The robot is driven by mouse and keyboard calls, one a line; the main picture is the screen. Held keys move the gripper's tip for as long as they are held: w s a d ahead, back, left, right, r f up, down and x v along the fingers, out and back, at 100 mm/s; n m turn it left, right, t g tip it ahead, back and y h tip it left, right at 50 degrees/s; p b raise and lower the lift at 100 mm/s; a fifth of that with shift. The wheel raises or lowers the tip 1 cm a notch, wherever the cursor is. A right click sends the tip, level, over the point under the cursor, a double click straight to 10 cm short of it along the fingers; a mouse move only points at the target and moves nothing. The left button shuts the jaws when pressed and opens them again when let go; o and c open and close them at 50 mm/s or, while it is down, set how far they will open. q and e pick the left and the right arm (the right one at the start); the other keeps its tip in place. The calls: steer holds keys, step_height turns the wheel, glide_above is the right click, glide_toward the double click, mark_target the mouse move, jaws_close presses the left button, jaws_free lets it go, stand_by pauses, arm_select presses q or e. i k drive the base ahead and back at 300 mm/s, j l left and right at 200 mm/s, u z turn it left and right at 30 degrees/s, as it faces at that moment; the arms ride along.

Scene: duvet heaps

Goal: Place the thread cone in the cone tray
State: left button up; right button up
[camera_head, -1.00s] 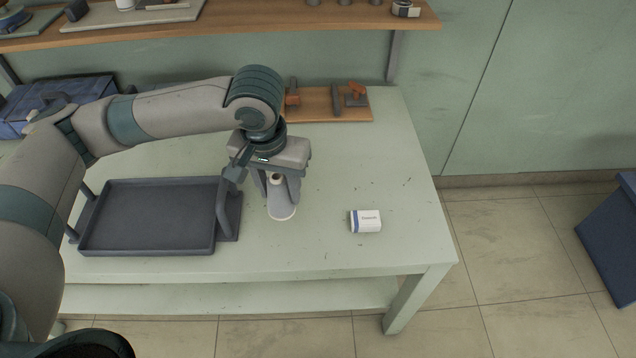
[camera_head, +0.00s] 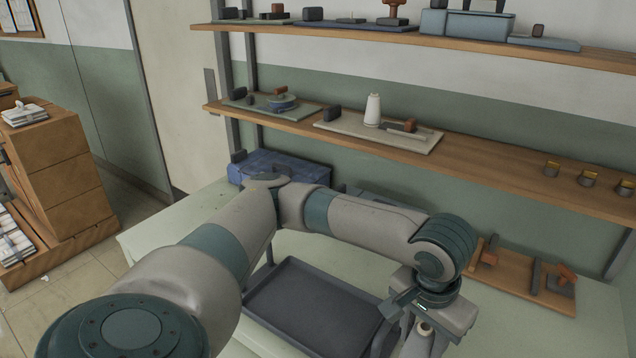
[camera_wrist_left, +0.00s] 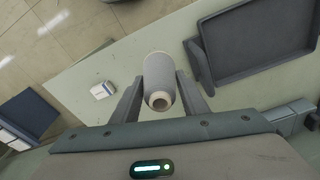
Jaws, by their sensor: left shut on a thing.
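The thread cone (camera_wrist_left: 158,75) is pale grey-white and sits between the fingers of my left gripper (camera_wrist_left: 158,90) in the left wrist view. The gripper is shut on it. In the head view, the top of the held cone (camera_head: 425,328) shows at the bottom edge beside my left gripper (camera_head: 424,338); its lower part is out of frame. A dark grey tray with raised handles (camera_head: 310,268) lies on the table left of the gripper, empty where it shows. It also shows in the left wrist view (camera_wrist_left: 212,60). My right gripper is not in view.
A shelf (camera_head: 480,165) above the table holds a pale board (camera_head: 345,128) with another white cone (camera_head: 373,109) on it. A wooden board with tools (camera_head: 520,280) lies at the table's back right. A blue box (camera_head: 280,170) stands at the back left. A small white box (camera_wrist_left: 102,90) lies near the cone.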

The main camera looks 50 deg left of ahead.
mark_target(344, 327)
steer(key=j, duration=0.5)
steer(key=i+j, duration=0.15)
steer(key=j, duration=0.85)
steer(key=i, duration=0.05)
